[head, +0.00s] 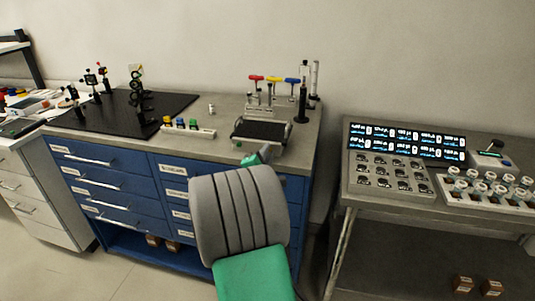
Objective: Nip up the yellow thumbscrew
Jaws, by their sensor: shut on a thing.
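I cannot pick out the yellow thumbscrew for certain. My gripper (265,150) is small in the head view, at the front edge of the blue-drawered bench, just before a frame with a dark flat top (261,130). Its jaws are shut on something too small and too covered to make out. My grey ribbed arm link stands in front and hides part of the bench front. A small yellow piece (167,120) sits at the left end of a pale strip, beside green and blue ones. A yellow T-handle (273,79) stands in a rack between a red and a blue one.
A black board (120,113) with several optical posts covers the bench's left part. Tall posts (302,95) stand at the back right. Beyond a gap, a right-hand table holds lit displays (407,140) and a tray of jars (490,187).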

